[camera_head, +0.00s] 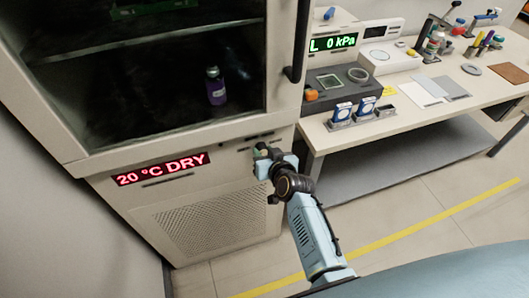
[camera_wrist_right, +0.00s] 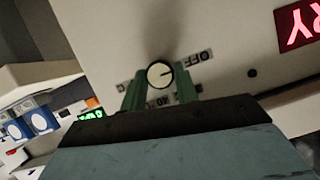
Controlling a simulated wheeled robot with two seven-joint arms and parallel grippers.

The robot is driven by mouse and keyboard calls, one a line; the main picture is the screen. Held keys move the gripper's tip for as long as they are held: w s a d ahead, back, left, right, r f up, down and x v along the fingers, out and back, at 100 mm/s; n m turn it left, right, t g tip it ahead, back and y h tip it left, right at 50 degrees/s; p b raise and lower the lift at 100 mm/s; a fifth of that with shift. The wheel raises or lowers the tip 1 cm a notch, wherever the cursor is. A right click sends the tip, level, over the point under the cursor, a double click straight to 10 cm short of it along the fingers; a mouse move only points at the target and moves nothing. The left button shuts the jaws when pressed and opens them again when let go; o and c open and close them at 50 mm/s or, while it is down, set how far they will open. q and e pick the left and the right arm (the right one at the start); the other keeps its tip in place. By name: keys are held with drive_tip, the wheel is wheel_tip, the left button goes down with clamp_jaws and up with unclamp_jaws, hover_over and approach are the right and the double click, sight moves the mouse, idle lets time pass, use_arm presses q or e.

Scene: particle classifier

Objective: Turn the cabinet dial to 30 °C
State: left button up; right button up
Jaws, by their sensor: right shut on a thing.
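The cabinet (camera_head: 200,200) stands at the left in the head view. Its red display (camera_head: 160,169) reads "20 °C DRY"; part of this display shows upside down in the right wrist view (camera_wrist_right: 299,27). The round dial (camera_wrist_right: 160,74), pale with a dark rim and a dark mark, sits on the cabinet front between the green fingertips of my right gripper (camera_wrist_right: 161,88). Those fingers are shut on the dial. An "OFF" label (camera_wrist_right: 193,60) and other partly hidden labels surround it. In the head view my right gripper (camera_head: 262,160) covers the dial. My left gripper is not in view.
A purple bottle (camera_head: 215,86) stands behind the cabinet's glass door, which has a dark handle (camera_head: 298,45). To the right, a bench (camera_head: 420,110) carries instruments, including a display (camera_head: 332,43) reading "0 kPa". The floor below has a yellow line (camera_head: 400,233).

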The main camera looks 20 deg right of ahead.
drive_tip(key=shift+d, duration=0.1)
drive_tip(key=shift+f+m+y+b, duration=0.1)
drive_tip(key=shift+m+y+b, duration=0.25)
drive_tip(key=shift+m+y, duration=0.35)
drive_tip(key=shift+d+f+m+y+b, duration=0.1)
drive_tip(key=shift+m+y+b, duration=0.35)
drive_tip(key=shift+m, duration=0.35)
drive_tip(key=m+y+b, duration=0.1)
drive_tip(key=b, duration=0.1)
drive_tip(key=m+t+y+b, duration=0.1)
drive_tip(key=m+b, duration=0.1)
drive_tip(key=b, duration=0.1)
drive_tip(key=shift+d+f+m, duration=0.1)
drive_tip(key=shift+f+m, duration=0.1)
drive_tip(key=shift+m, duration=0.1)
drive_tip(key=shift+b, duration=0.45)
drive_tip(key=shift+r+m+y+b, duration=0.1)
drive_tip(key=shift+m+y+b, duration=0.25)
drive_tip(key=shift+m+b, duration=0.55)
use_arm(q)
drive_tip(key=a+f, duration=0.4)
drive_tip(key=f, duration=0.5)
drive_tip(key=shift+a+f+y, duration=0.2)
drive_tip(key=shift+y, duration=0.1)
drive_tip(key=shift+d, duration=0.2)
use_arm(e)
drive_tip(key=shift+t, duration=0.3)
